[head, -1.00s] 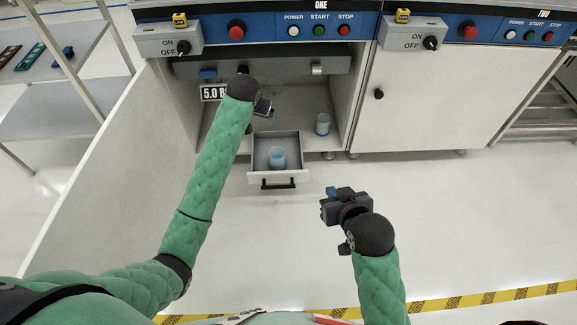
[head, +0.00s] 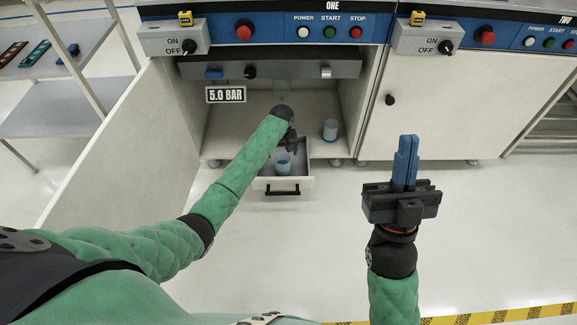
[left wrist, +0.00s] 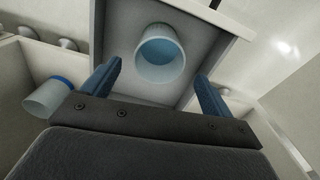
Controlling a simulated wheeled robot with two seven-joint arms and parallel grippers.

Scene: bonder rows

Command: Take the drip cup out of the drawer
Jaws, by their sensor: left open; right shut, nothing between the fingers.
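The drip cup (head: 283,163), a translucent light-blue cup, stands upright in the open drawer (head: 304,183) under station one. My left gripper (head: 292,148) is over the drawer, close to the cup, partly hidden by its own wrist. In the left wrist view the cup (left wrist: 160,54) shows between and beyond the two blue fingers (left wrist: 157,85), which are open and apart from it. The drawer (left wrist: 208,35) surrounds the cup there. My right gripper (head: 406,162) is shut and empty, its blue fingers together, in front of the closed cabinet door.
A second similar cup (head: 330,130) stands on the cabinet floor right of the drawer; it also shows in the left wrist view (left wrist: 47,97). An open door (head: 125,135) stands at left. A 5.0 BAR sign (head: 226,95) hangs above. The floor in front is clear.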

